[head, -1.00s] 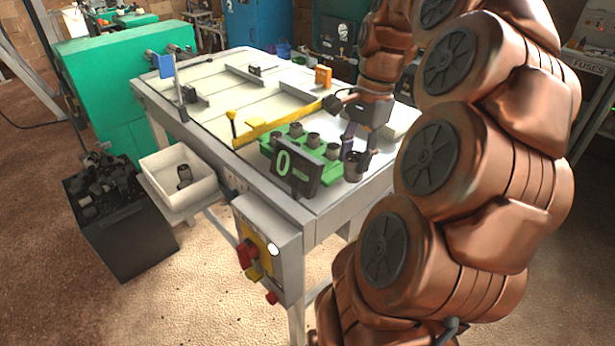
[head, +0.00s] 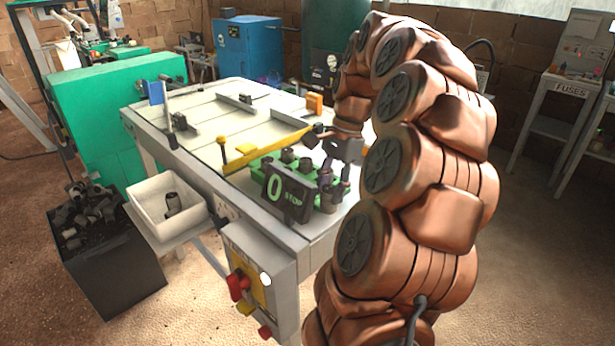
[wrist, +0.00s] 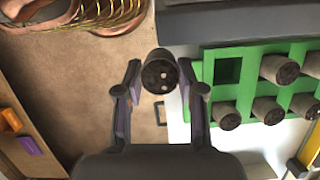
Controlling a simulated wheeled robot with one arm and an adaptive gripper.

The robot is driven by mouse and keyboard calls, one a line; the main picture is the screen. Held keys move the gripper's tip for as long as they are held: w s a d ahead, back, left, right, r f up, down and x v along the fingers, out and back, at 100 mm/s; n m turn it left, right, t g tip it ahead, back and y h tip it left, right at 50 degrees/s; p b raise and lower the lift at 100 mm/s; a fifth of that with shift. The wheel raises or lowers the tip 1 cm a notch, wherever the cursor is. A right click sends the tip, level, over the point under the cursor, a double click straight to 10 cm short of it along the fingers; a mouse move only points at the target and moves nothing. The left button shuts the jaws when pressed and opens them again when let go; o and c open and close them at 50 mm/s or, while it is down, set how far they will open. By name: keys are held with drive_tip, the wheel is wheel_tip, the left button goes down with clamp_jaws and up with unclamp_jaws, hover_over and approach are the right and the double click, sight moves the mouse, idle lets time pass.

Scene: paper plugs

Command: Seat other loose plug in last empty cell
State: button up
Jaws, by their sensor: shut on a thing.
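My gripper (wrist: 162,100) is shut on a dark grey-brown paper plug (wrist: 160,73), held between its fingers in the wrist view. The plug's round end faces the wrist camera. In the head view, my gripper (head: 335,180) is at the table's front right corner. The held plug (head: 328,201) shows below it, beside the tray (head: 257,172), which is partly hidden by the display.
A black display (head: 289,192) reading "0 STOP" stands before the tray. A yellow bar (head: 262,151) runs behind it. A white bin (head: 148,207) holding a plug (head: 172,203) and a dark scrap bin (head: 115,275) stand left. A control box (head: 262,262) hangs at the table front.

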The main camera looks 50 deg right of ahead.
drive_tip(key=w+d+p, duration=0.1)
drive_tip(key=w, duration=0.2)
drive_tip(key=w+d+p, duration=0.1)
drive_tip(key=w+p, duration=0.1)
drive_tip(key=w, duration=0.1)
drive_tip(key=w+d+f+p, duration=0.1)
drive_tip(key=w, duration=0.3)
drive_tip(key=shift+d, duration=0.2)
wheel_tip(320, 180, down, 4)
drive_tip(key=shift+s+r+b, duration=0.1)
drive_tip(key=shift+r+b, duration=0.1)
drive_tip(key=shift+b, duration=0.15)
drive_tip(key=o, duration=1.1)
drive_tip(key=shift+r, duration=0.1)
drive_tip(key=p+v, duration=0.3)
drive_tip(key=v, duration=0.9)
drive_tip(key=shift+a, duration=0.15)
